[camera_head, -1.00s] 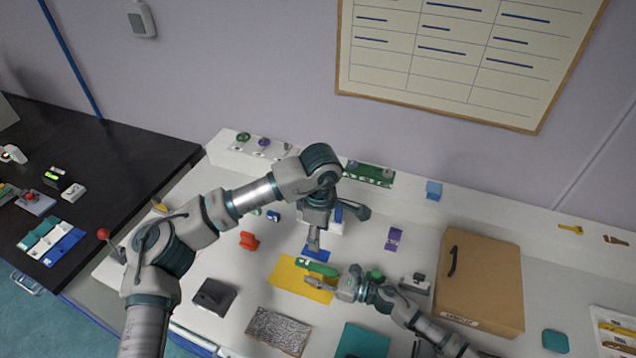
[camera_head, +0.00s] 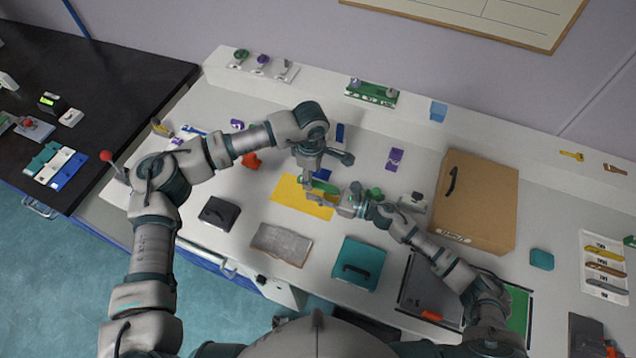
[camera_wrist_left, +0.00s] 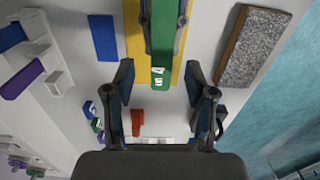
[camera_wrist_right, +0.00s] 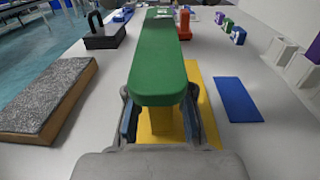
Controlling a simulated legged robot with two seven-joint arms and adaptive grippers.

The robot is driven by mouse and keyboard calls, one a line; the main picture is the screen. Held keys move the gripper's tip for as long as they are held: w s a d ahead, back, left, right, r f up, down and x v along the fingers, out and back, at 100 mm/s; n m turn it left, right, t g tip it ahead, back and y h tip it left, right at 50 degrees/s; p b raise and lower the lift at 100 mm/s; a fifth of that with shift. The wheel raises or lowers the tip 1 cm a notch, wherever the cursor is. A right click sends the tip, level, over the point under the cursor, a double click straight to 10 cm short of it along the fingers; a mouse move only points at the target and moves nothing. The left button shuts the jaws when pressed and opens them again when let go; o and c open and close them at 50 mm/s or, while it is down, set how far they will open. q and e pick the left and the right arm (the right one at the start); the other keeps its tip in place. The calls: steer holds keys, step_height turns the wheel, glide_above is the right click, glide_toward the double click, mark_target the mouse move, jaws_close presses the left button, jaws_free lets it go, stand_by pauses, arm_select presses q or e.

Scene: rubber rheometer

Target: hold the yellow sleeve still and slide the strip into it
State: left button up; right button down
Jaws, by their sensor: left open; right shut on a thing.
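A long green strip (camera_head: 324,187) with white marks on its end is held above the table by my right gripper (camera_head: 318,198). Its two fingers clasp the strip from both sides, also clear in the left wrist view (camera_wrist_left: 167,30). My left gripper (camera_head: 308,188) points down beside the strip. In the left wrist view it is open and empty (camera_wrist_left: 160,85), with the strip's marked end (camera_wrist_left: 161,76) just ahead between its fingers.
A blue rectangle (camera_wrist_right: 238,100) lies beside the yellow one. A grey textured block (camera_head: 281,243), a black-handled dark block (camera_head: 218,213) and a teal box (camera_head: 357,262) are in front. A brown box (camera_head: 475,205) stands right.

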arm_select(q)
step_height(320, 180, down, 2)
steer(key=shift+a, duration=0.1)
jaws_close()
